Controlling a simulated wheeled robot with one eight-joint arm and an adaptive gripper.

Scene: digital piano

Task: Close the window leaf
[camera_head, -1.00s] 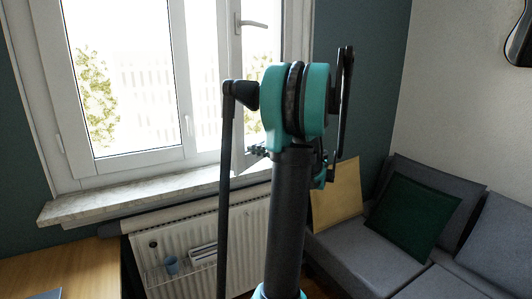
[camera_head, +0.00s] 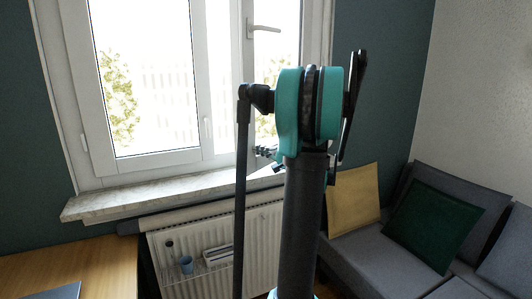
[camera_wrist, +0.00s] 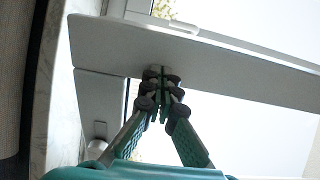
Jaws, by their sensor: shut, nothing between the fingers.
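The window leaf with the white handle (camera_head: 263,28) is at the upper middle of the head view, partly hidden behind my arm. I cannot tell how far it stands open. My gripper (camera_head: 266,153) shows small and partly hidden at the leaf's lower part. In the wrist view my gripper (camera_wrist: 160,75) is shut and empty, its fingertips at the edge of a white frame bar (camera_wrist: 200,55) that runs across the picture. They look in contact or very close; I cannot tell which.
The wide glazed window part (camera_head: 150,80) is left of the handle. A stone sill (camera_head: 150,192) runs below, above a radiator (camera_head: 215,245) with a rack holding a blue cup (camera_head: 186,265). A wooden desk (camera_head: 90,270) is at left, a grey sofa (camera_head: 380,240) at right.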

